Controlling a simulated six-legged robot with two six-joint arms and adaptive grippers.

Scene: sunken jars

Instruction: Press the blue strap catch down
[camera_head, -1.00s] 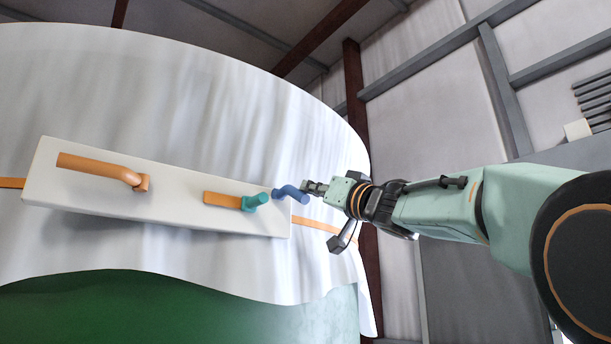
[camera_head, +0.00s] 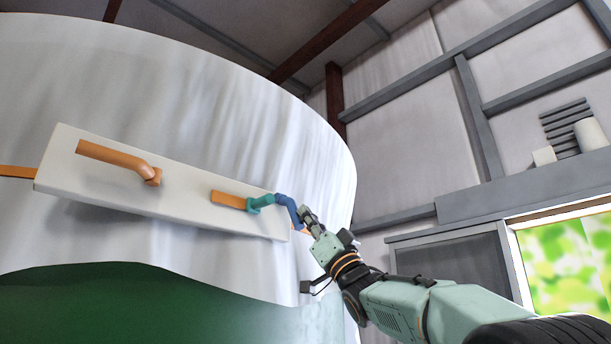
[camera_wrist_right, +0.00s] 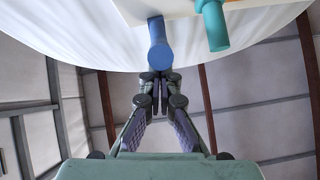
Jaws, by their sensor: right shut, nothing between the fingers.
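The blue strap catch (camera_head: 290,209) is a bent lever at the right end of a white board, its free end sloping down to the right. It also shows in the right wrist view (camera_wrist_right: 159,45), just beyond my fingertips. My right gripper (camera_head: 308,217) is shut and empty, its tips at the free end of the blue catch; I cannot tell whether they touch. It comes from the lower right. In the right wrist view the shut fingers (camera_wrist_right: 160,80) point at the catch's round end. My left gripper is not in view.
A teal lever (camera_head: 261,202) stands just left of the blue catch, beside an orange bar (camera_head: 228,200). A larger orange handle (camera_head: 118,158) is at the white board's (camera_head: 180,205) left. Behind is a white-draped, green-bodied round tank (camera_head: 190,310). Open room lies to the right.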

